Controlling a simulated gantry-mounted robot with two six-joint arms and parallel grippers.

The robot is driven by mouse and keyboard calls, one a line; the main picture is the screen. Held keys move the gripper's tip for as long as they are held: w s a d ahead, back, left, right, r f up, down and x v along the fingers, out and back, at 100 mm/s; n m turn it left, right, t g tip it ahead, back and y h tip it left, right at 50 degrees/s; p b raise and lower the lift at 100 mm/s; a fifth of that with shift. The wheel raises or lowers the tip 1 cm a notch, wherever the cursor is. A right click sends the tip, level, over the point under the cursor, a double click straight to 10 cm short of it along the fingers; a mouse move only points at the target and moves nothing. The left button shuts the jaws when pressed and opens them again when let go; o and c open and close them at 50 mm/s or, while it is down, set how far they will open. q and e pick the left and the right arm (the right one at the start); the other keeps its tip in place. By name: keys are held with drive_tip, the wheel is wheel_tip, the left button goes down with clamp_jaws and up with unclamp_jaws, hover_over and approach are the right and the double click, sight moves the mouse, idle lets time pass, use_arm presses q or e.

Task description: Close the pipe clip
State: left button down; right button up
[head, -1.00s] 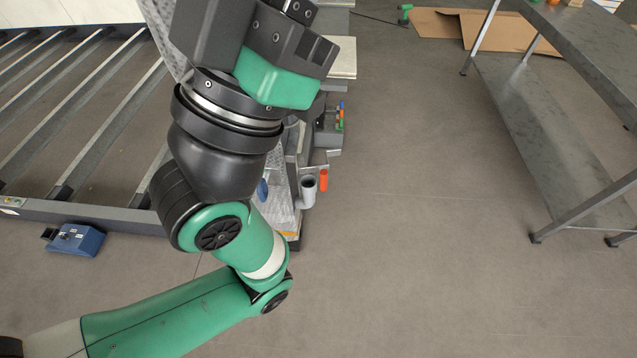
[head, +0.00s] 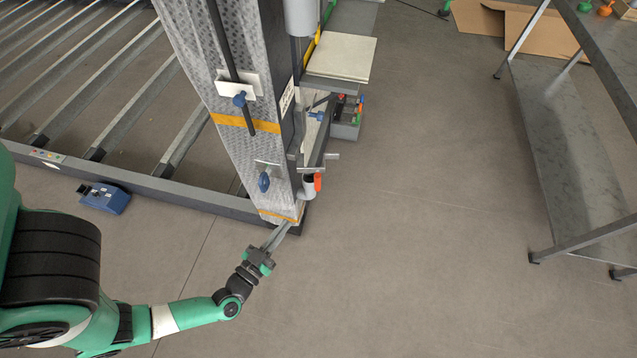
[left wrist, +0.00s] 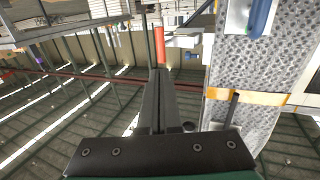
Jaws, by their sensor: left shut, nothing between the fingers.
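A tall patterned metal frame post (head: 225,60) stands left of centre in the head view. A dark pipe (head: 224,40) runs down it through a blue clip (head: 240,98) on a white plate. A lower blue clip (head: 264,182) sits below an orange band; a blue part on a white plate also shows in the left wrist view (left wrist: 258,18). I cannot tell whether either clip is open. My left gripper (head: 285,229) is shut and empty by the post's lower end, apart from both clips. Its closed fingers fill the middle of the left wrist view (left wrist: 158,78). My right gripper is not in view.
A grey cup-like tube (head: 308,187) and an orange-red part (head: 317,182) stick out beside the post's lower end. A grey metal table (head: 570,130) stands at right. A blue box (head: 104,197) lies on the floor at left. The middle floor is clear.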

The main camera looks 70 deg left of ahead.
sight(316, 185)
use_arm(q)
drive_tip(key=b+x, duration=0.5)
drive_tip(key=x, duration=0.8)
drive_tip(key=shift+w+a, duration=0.2)
drive_tip(key=shift+r, duration=0.2)
